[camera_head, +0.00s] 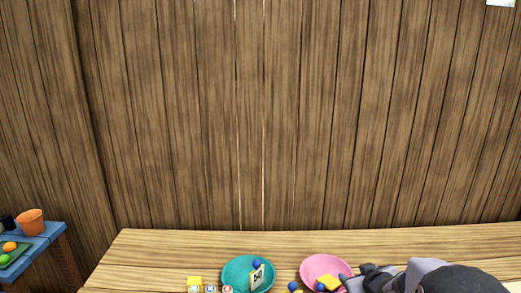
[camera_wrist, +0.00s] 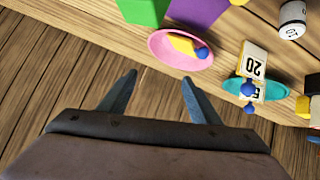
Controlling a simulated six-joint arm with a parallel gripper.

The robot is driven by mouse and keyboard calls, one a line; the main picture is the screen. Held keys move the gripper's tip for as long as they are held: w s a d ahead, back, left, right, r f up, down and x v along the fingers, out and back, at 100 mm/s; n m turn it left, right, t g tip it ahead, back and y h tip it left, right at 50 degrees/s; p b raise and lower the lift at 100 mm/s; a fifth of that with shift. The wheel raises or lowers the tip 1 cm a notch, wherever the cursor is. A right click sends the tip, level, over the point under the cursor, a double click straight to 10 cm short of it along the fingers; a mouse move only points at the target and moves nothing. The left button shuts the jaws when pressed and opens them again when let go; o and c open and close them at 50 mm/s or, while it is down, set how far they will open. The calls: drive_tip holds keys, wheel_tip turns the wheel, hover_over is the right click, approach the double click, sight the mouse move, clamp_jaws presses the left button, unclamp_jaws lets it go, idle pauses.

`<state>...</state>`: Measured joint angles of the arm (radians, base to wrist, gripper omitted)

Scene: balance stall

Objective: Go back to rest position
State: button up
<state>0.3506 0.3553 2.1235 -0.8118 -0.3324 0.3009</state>
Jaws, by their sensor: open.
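My gripper (camera_wrist: 160,80) is open, with nothing between its fingers in the wrist view. In the head view its dark arm (camera_head: 415,278) comes in at the lower right, beside the pink pan (camera_head: 323,265). The pink pan also shows in the wrist view (camera_wrist: 162,52), just beyond my fingertips, holding a yellow block (camera_wrist: 183,44) and a blue ball (camera_wrist: 202,53). The teal pan (camera_head: 232,272) lies left of it in the head view, with a numbered block (camera_head: 257,277) and a blue ball (camera_head: 257,264). It appears at the right in the wrist view (camera_wrist: 283,88).
Green (camera_wrist: 142,10) and purple (camera_wrist: 195,12) areas and a white numbered cylinder (camera_wrist: 292,20) are at the top of the wrist view. A blue side table (camera_head: 42,236) with an orange cup (camera_head: 30,222) stands left.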

drive_tip(key=s+a+f+m+g, duration=0.1)
drive_tip(key=s+a+g, duration=0.2)
drive_tip(key=s, duration=0.7)
drive_tip(key=s+a+f+m+g, duration=0.1)
drive_tip(key=s+a+g, duration=0.3)
drive_tip(key=s, duration=0.6)
drive_tip(key=s+a+f+g, duration=0.3)
drive_tip(key=s+a, duration=0.3)
drive_tip(key=s, duration=0.5)
drive_tip(key=shift+m+g+y, duration=0.3)
drive_tip(key=shift+m, duration=0.1)
